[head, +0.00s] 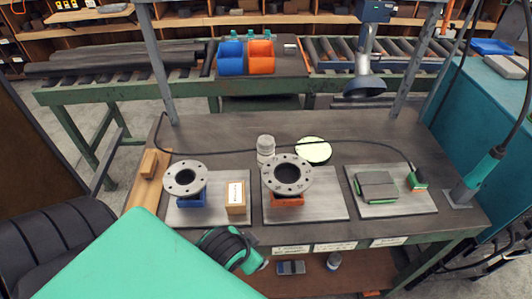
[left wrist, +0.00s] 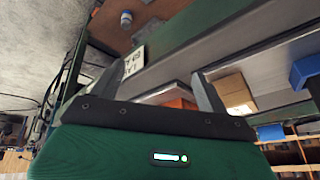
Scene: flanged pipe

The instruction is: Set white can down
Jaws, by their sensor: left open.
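A white can (head: 266,150) with a greyish lid stands upright on the dark bench top, behind the middle flanged pipe (head: 287,176), which hides its lower front. A small pale can (head: 334,261) is on the brown lower shelf; it also shows in the left wrist view (left wrist: 126,18). My left gripper (left wrist: 155,75) is open, with nothing between its fingers, in front of the bench edge. In the head view it is partly hidden by my green arm. My right gripper is not in view.
Another flanged pipe (head: 186,180) sits on a blue block. A pale green disc (head: 313,150) lies right of the white can. A black cable (head: 220,152) crosses the bench. Blue (head: 231,58) and orange (head: 261,57) bins are behind.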

